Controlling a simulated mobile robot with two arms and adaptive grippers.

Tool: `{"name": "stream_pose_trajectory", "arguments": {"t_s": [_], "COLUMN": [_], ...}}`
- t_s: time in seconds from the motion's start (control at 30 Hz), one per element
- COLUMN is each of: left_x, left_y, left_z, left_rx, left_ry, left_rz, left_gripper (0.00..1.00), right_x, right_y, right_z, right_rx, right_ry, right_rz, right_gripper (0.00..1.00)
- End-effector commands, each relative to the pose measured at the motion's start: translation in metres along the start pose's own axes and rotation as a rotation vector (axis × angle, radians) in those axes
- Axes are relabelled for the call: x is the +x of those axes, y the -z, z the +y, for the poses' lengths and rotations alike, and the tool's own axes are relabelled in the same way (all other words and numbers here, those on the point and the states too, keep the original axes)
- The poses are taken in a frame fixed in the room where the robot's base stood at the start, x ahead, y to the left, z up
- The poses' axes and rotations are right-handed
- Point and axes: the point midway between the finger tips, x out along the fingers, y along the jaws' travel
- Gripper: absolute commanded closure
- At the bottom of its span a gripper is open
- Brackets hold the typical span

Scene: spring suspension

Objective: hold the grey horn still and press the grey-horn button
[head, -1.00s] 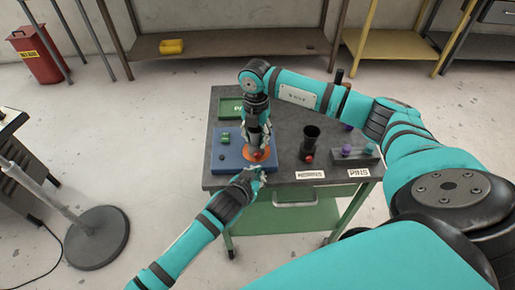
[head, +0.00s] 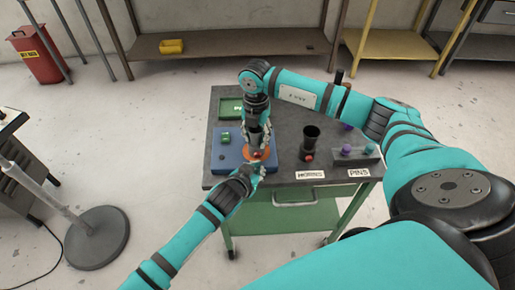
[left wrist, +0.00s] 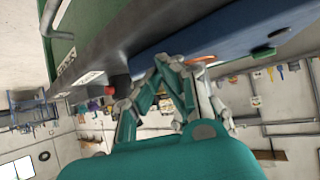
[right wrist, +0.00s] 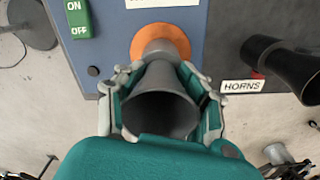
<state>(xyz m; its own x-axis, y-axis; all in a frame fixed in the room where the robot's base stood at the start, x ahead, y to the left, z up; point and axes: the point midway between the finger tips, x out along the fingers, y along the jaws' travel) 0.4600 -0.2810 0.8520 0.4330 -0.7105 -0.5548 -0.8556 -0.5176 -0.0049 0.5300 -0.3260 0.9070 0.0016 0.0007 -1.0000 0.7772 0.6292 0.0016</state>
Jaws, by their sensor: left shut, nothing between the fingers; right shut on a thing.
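The grey horn (right wrist: 160,100) stands on an orange disc (right wrist: 181,34) on the blue panel (right wrist: 116,70). My right gripper (right wrist: 161,72) is shut around the horn, with fingers on both sides of it; this gripper also shows in the head view (head: 257,143). My left gripper (head: 250,171) is shut and empty at the panel's front edge, just in front of the orange disc (head: 262,154). In the left wrist view its fingertips (left wrist: 165,62) are close to the panel edge. I cannot make out a button for the grey horn; fingers may hide it.
A black horn (head: 310,139) with a red part (head: 309,157) at its base stands right of the panel. A green ON/OFF switch (right wrist: 78,18) and a small dark knob (right wrist: 93,71) sit on the panel. A pin holder (head: 352,153) is at the table's right.

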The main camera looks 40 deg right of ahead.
Motion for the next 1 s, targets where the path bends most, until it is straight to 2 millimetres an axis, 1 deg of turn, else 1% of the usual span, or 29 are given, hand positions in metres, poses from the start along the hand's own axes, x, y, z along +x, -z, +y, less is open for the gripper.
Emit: {"name": "stream_pose_trajectory", "arguments": {"t_s": [0.63, 1.0], "left_x": [0.0001, 0.0060], "left_y": [-0.0002, 0.0047], "left_z": [-0.0001, -0.0041], "left_rx": [0.000, 0.000], "left_ry": [0.000, 0.000], "left_rz": [0.000, 0.000], "left_gripper": [1.00, 1.00], "right_x": [0.0003, 0.0003], "right_y": [-0.0001, -0.0001], "right_z": [-0.0003, -0.0003], "right_rx": [0.000, 0.000], "right_ry": [0.001, 0.001], "right_rz": [0.000, 0.000], "right_gripper": [1.00, 1.00]}}
